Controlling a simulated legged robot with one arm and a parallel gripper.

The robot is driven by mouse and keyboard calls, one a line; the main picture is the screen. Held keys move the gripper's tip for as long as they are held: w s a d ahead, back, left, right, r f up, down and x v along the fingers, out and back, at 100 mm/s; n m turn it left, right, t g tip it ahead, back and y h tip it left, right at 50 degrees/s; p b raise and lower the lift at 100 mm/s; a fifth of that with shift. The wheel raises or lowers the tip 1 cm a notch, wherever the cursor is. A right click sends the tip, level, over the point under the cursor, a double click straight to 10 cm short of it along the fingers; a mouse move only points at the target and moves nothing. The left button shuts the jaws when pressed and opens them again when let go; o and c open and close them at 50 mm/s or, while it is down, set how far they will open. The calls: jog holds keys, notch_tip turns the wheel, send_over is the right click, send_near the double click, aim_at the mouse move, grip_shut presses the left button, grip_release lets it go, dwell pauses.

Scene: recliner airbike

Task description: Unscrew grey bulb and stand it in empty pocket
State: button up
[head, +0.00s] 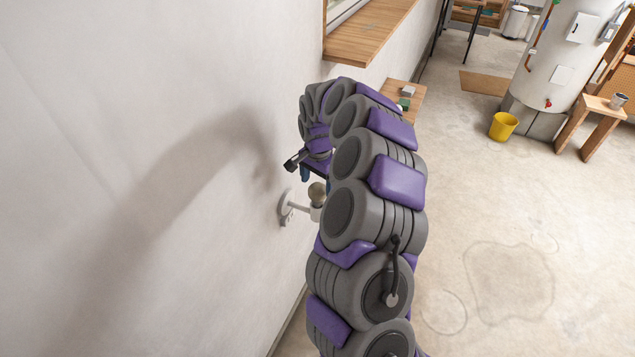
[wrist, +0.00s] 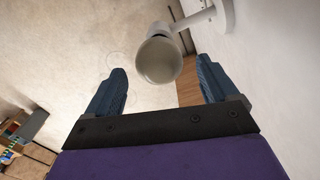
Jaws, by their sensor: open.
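The grey bulb (head: 317,191) stands upright in a white wall lamp (head: 286,208), whose short arm sticks out from the wall. In the wrist view the bulb (wrist: 158,60) shows as a dull round top, with the lamp's white arm (wrist: 188,22) behind it. My gripper (wrist: 162,68) is open, with one blue finger to each side of the bulb in the picture and a gap on both sides. I cannot make out an empty pocket in either view.
A wooden bench (head: 417,91) with small grey and green items stands past my arm, partly hidden. A wooden sill (head: 365,38) juts from the wall above. A yellow bucket (head: 503,126) and a wooden stool (head: 596,112) stand at right.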

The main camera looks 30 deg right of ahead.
jog(key=m+b, duration=0.1)
jog(key=m, duration=0.1)
jog(key=m+b, duration=0.1)
jog(key=b, duration=0.1)
jog(key=shift+f+m+b, duration=0.3)
jog(key=shift+f+m, duration=0.05)
jog(key=shift+m, duration=0.05)
jog(key=m+b, duration=0.4)
jog(key=m, duration=0.1)
jog(key=shift+d+b, duration=0.1)
jog(key=shift+b, duration=0.2)
jog(key=shift+s+r+m+b, duration=0.1)
jog(key=shift+r+m+b, duration=0.15)
jog(key=shift+m+b, duration=0.65)
jog(key=m+b, duration=0.2)
jog(key=m, duration=0.1)
jog(key=shift+f+m, duration=0.2)
jog(key=shift+m, duration=0.1)
jog(key=m+b, duration=0.1)
jog(key=m, duration=0.1)
jog(key=shift+r+m, duration=0.1)
jog(key=shift+m, duration=0.2)
jog(key=shift+r+m, duration=0.15)
jog(key=shift+m, duration=0.45)
jog(key=shift+b, duration=0.3)
